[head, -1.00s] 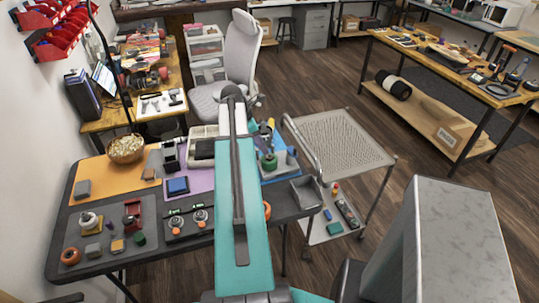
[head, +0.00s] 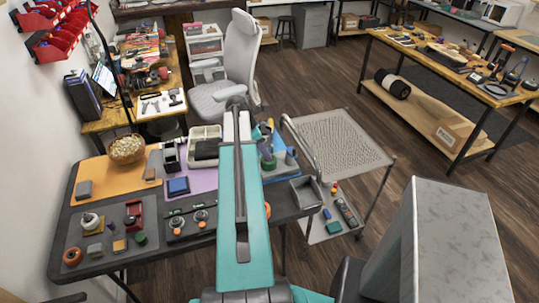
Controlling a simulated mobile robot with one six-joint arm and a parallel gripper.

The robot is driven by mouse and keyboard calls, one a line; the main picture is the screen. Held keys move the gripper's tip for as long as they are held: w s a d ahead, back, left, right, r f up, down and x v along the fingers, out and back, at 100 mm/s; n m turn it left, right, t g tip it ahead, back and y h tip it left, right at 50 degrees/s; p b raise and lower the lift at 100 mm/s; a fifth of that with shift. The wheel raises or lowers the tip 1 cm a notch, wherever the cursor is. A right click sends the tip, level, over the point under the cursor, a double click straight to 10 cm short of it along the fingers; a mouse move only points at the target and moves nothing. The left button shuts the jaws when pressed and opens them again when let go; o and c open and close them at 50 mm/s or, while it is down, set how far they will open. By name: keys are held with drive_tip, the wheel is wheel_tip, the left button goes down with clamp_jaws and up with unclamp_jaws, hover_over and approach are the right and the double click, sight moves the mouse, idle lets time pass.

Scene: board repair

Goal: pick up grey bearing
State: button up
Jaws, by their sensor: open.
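I cannot single out a grey bearing with certainty. Two small round parts with pale metallic centres and orange rims, a left one (head: 176,222) and a right one (head: 201,217), stand on a dark tray near the front of the workbench. They are too small to tell whether either is or holds the bearing. My teal arm reaches forward over the bench, right of these parts. My gripper cannot be made out beyond the arm, and part of the bench behind the arm is hidden.
A grey mat (head: 108,262) at left holds several small parts, including an orange wheel (head: 72,257) and a green piece (head: 139,238). A blue block (head: 178,186) lies on a purple mat. A grey open bin (head: 306,191) is at right. A wire cart (head: 340,150) stands beyond.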

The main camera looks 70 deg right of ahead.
drive_tip(key=shift+p+x, duration=0.35)
drive_tip(key=shift+x, duration=0.75)
drive_tip(key=shift+s+f, duration=0.1)
drive_tip(key=shift+f, duration=0.2)
drive_tip(key=shift+f, duration=0.1)
drive_tip(key=c, duration=1.1)
